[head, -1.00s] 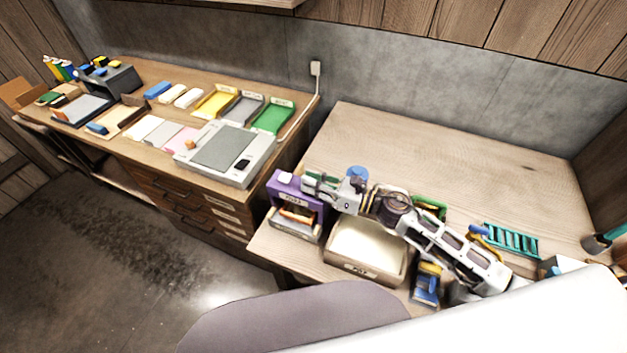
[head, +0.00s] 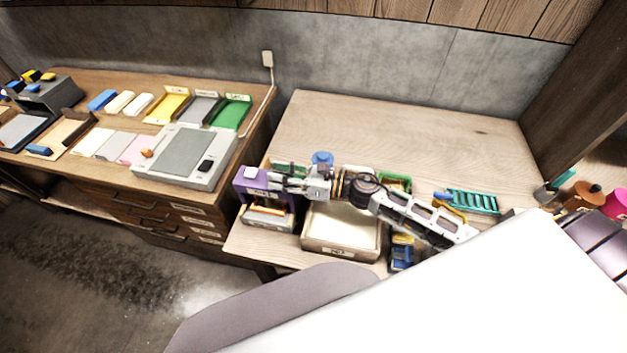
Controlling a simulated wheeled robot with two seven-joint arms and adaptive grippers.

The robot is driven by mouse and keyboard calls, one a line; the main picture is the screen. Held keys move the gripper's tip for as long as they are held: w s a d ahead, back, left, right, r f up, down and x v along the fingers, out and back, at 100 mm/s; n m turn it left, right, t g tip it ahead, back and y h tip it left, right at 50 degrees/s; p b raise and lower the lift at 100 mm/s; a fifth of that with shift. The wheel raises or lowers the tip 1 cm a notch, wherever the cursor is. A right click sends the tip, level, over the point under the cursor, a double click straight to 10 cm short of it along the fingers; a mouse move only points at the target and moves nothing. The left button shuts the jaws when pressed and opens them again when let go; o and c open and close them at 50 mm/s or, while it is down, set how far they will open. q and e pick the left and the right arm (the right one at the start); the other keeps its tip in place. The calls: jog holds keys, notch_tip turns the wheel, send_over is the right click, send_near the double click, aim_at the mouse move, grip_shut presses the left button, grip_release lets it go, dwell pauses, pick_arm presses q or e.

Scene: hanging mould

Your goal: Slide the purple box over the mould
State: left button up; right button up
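The purple box (head: 245,185) stands at the left end of the right-hand table, with a small white patch on its top. A grey, labelled holder (head: 268,218) with an orange piece in it is at the box's front. I cannot clearly make out which piece is the mould. My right gripper (head: 275,183) comes in from the right, with its fingers pointing left at the right side of the purple box. The fingers are too small to tell whether they touch or grip it. My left gripper is not in view.
A wooden tray (head: 340,249) with a pale filling lies below my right arm. A blue and yellow item (head: 402,252) and a teal rack (head: 473,202) lie further right. The back of the table (head: 400,130) is clear. A grey device (head: 187,160) stands on the left bench.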

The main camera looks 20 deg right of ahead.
jog(key=v, duration=1.1)
dwell(0.6)
jog(key=shift+s, duration=0.15)
dwell(0.6)
